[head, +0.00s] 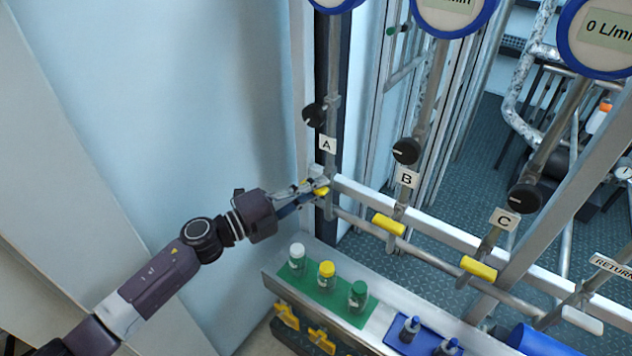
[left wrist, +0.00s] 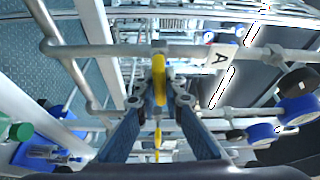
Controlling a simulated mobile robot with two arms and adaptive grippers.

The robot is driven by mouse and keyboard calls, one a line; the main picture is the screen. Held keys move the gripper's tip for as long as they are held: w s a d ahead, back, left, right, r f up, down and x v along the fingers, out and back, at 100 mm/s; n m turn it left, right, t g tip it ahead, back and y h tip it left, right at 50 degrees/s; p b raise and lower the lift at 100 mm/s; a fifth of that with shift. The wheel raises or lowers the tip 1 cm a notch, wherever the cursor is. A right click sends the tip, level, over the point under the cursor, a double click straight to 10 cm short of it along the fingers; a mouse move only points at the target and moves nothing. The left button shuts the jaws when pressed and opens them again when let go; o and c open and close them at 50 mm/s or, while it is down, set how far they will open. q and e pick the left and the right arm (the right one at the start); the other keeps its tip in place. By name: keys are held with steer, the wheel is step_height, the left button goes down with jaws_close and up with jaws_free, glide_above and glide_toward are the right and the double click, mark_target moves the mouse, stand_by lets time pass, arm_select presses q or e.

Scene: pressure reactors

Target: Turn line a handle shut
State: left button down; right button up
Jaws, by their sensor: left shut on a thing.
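The line A handle (head: 321,190) is a yellow lever on the pipe below the label A (head: 327,144). My left gripper (head: 318,187) reaches it from the left in the head view and covers part of it. In the left wrist view the yellow handle (left wrist: 158,80) stands between the two fingertips of my left gripper (left wrist: 160,102), which is shut on it. The handle points along the line of the fingers there. My right gripper is in neither view.
Yellow handles of line B (head: 389,223) and line C (head: 478,268) sit to the right. Below is a shelf with a green mat (head: 339,304) holding capped bottles and a blue mat (head: 393,335). Black knobs, such as the one on line A (head: 314,115), stick out above the labels.

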arm_select(q)
steer(key=shift+s+f+m+g, duration=0.15)
steer(key=shift+m+g, duration=0.15)
steer(key=shift+m, duration=0.3)
steer(key=c, duration=2)
jaws_free()
steer(key=v, duration=1.2)
steer(key=shift+d, duration=0.1)
